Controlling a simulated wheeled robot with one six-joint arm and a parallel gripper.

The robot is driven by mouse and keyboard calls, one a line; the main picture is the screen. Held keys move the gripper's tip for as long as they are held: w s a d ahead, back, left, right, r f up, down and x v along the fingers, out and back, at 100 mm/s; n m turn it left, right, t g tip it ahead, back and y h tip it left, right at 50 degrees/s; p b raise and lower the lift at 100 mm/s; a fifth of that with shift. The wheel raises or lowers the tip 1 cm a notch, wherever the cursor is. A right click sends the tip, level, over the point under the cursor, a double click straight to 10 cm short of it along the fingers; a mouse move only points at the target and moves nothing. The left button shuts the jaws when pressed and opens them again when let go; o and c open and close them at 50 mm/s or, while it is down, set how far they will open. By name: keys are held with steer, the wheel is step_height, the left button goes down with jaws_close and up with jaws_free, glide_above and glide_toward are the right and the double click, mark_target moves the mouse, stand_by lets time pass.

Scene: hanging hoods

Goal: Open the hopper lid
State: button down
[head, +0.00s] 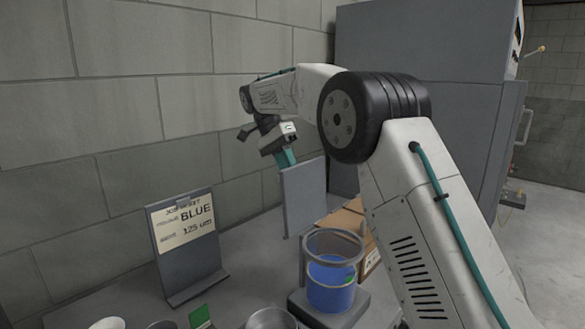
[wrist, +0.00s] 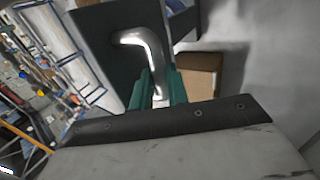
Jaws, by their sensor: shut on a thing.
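My gripper (head: 286,158) is in the middle of the head view, with its teal fingers pointing down at the top of a flat grey panel. In the wrist view the teal fingers (wrist: 161,84) are shut around a bent, shiny metal handle (wrist: 148,48). A dark flat panel (wrist: 95,40), which looks like the hopper lid, lies behind the handle. In the head view this grey panel (head: 304,196) stands nearly upright. The handle is hidden there, and I cannot make out the hopper body or the hinge.
A clear-topped blue container (head: 331,292) stands below the panel, with a cardboard box (head: 345,222) behind it. A job ticket stand (head: 187,243) is at the left. A large grey cabinet (head: 420,60) stands behind my arm. The block wall is close at the left.

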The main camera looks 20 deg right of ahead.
steer(key=shift+w+f, duration=0.1)
steer(key=shift+f, duration=0.2)
steer(key=c, duration=1.4)
jaws_free()
steer(key=shift+o, duration=0.2)
steer(key=shift+r, duration=0.1)
steer(key=shift+r, duration=0.1)
